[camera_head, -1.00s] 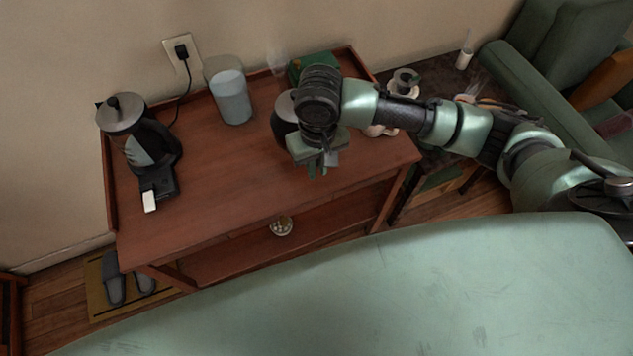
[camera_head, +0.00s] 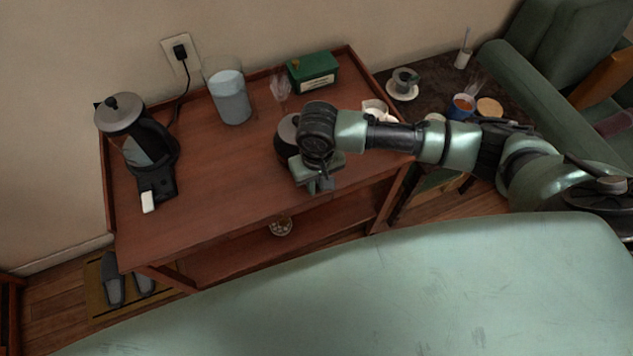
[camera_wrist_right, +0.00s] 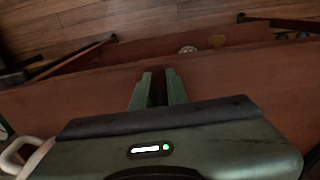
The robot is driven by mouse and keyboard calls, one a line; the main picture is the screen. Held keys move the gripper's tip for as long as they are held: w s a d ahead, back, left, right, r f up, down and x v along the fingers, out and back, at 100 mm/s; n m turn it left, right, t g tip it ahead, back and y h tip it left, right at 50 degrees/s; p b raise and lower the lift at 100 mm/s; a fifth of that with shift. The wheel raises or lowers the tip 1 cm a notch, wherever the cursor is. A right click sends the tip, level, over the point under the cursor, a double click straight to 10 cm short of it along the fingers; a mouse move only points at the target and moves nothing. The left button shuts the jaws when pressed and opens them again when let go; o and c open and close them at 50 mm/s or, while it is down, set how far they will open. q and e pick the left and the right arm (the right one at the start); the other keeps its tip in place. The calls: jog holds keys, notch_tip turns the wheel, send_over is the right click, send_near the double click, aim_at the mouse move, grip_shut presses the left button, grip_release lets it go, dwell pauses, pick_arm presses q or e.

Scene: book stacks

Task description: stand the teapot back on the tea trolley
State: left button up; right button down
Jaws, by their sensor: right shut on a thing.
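The teapot (camera_head: 285,140), a dark round pot with a greyish lid and steam above it, is partly hidden behind my right gripper (camera_head: 318,186) in the head view. The gripper is shut on it, apparently at a dark part between the fingers, which show close together in the right wrist view (camera_wrist_right: 159,88). The pot is over the right half of the tea trolley's reddish-brown top (camera_head: 225,175). I cannot tell whether its base touches the wood. My left gripper is not in view.
On the trolley stand a black electric kettle (camera_head: 150,150) at left, a glass jar (camera_head: 231,98), a green tin (camera_head: 314,74) at the back and a white vessel (camera_head: 375,107) at right. A dark side table (camera_head: 432,92) holds cups. The trolley's front middle is clear.

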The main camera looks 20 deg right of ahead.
jog(key=c, duration=1.8)
grip_release()
jog(key=shift+f, duration=0.1)
jog(key=o, duration=0.4)
notch_tip(320, 180, up, 12)
jog(key=shift+s, duration=0.2)
